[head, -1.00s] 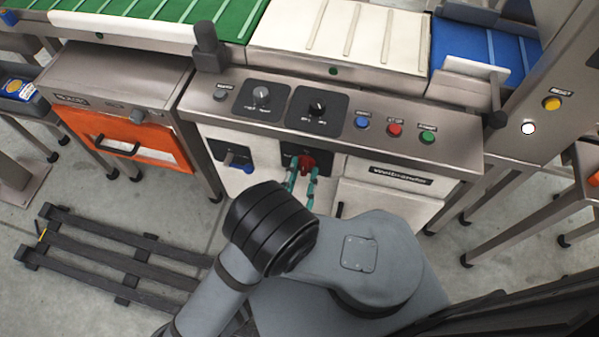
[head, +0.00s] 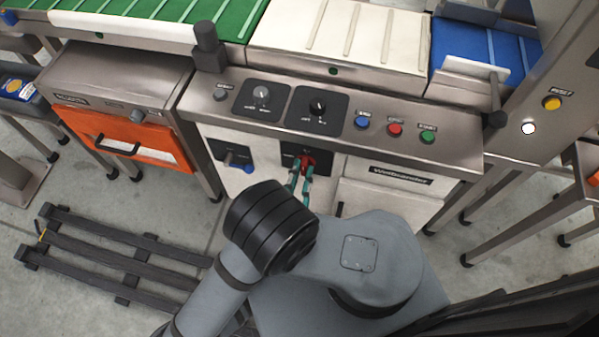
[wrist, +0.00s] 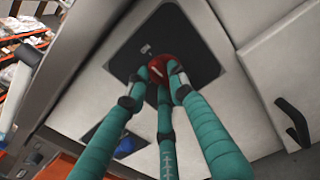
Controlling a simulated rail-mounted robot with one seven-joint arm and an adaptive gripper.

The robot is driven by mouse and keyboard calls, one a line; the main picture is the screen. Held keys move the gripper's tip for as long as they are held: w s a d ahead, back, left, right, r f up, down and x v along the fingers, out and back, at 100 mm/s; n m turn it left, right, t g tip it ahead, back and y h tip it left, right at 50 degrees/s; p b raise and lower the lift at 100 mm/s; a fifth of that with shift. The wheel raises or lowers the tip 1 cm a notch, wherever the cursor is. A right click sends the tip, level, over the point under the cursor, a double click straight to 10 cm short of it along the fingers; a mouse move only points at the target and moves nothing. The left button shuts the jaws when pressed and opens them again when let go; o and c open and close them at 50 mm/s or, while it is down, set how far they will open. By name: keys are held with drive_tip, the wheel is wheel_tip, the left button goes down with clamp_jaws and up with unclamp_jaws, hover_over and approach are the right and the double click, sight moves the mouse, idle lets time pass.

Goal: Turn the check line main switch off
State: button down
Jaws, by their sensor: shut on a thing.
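The red main switch knob (head: 309,161) sits on a black plate (head: 289,149) on the white front panel of the check line cabinet, below the sloped console. My gripper (head: 301,169) reaches it from below with its teal fingers closed around the knob. In the wrist view, the red knob (wrist: 160,66) shows between the fingertips of my gripper (wrist: 162,76) on the black plate (wrist: 135,45). The fingers hide part of the knob, and the plate's markings are too small to read.
A second black plate (head: 221,149) with a grey lever and a blue part is left of the switch. Above are two dials and blue, red (head: 395,130) and green buttons. A cabinet door handle (wrist: 294,124) is to the right. A dark pallet (head: 120,262) lies on the floor.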

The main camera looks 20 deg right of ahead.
drive_tip(key=shift+n, duration=0.4)
drive_tip(key=n, duration=0.3)
drive_tip(key=shift+f+n, duration=0.15)
drive_tip(key=shift+n, duration=0.25)
drive_tip(key=n+b, duration=0.1)
drive_tip(key=n, duration=0.7)
drive_tip(key=f+n+b, duration=0.1)
drive_tip(key=n, duration=0.4)
drive_tip(key=shift+b, duration=0.3)
drive_tip(key=shift+n, duration=0.3)
drive_tip(key=c, duration=1.6)
unclamp_jaws()
drive_tip(key=shift+o, duration=0.6)
